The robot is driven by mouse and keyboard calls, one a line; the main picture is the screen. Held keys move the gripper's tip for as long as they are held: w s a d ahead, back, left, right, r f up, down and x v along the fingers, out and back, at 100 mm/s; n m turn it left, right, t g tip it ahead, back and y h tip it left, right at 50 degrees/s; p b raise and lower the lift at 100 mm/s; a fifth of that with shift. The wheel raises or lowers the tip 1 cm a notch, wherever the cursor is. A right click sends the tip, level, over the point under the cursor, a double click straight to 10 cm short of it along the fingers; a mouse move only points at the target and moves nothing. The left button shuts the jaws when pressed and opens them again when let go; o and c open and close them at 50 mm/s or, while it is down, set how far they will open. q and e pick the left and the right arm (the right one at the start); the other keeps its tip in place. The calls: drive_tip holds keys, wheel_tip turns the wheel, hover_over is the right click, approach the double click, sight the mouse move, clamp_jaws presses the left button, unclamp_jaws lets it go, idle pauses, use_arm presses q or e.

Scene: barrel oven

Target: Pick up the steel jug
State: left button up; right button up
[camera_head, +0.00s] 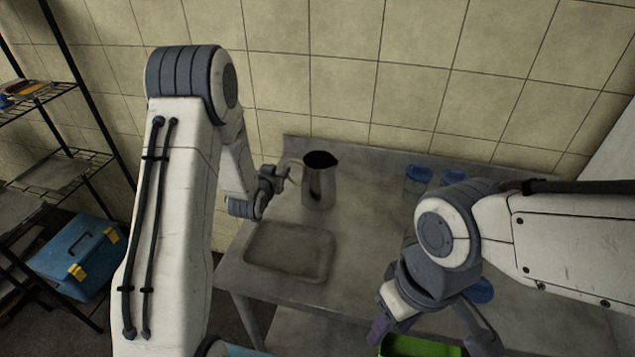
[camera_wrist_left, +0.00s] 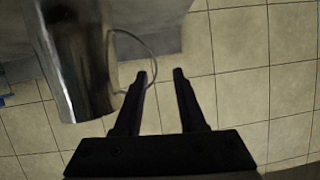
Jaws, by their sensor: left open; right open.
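The steel jug (camera_head: 319,188) stands upright on the metal table, near the back wall, with its thin handle on the left. My left gripper (camera_head: 284,176) is just left of the jug at handle height. In the left wrist view, the jug (camera_wrist_left: 72,65) is at the left and its wire handle (camera_wrist_left: 151,50) curves towards the fingers. My left gripper (camera_wrist_left: 160,74) is open there; the handle's outer bend shows by the left fingertip, and contact cannot be told. My right gripper (camera_head: 432,334) is open, low at the front, above a green container.
A shallow metal tray (camera_head: 290,273) lies on the table (camera_head: 365,215) in front of the jug. Blue-lidded containers (camera_head: 418,174) stand at the back right. The green container (camera_head: 422,347) is at the bottom edge. A wire shelf and a blue toolbox (camera_head: 77,257) are at the left.

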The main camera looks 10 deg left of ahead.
use_arm(q)
drive_tip(key=x, duration=0.2)
drive_tip(key=p+x, duration=0.1)
drive_tip(key=x, duration=0.1)
drive_tip(key=p+x, duration=0.1)
drive_tip(key=x, duration=0.1)
drive_tip(key=shift+w+d+f, duration=0.15)
drive_tip(key=shift+d+f, duration=0.1)
drive_tip(key=shift+f, duration=0.1)
drive_tip(key=shift+w+f, duration=0.3)
drive_tip(key=shift+w, duration=0.25)
clamp_jaws()
drive_tip(key=shift+r, duration=0.15)
idle(0.5)
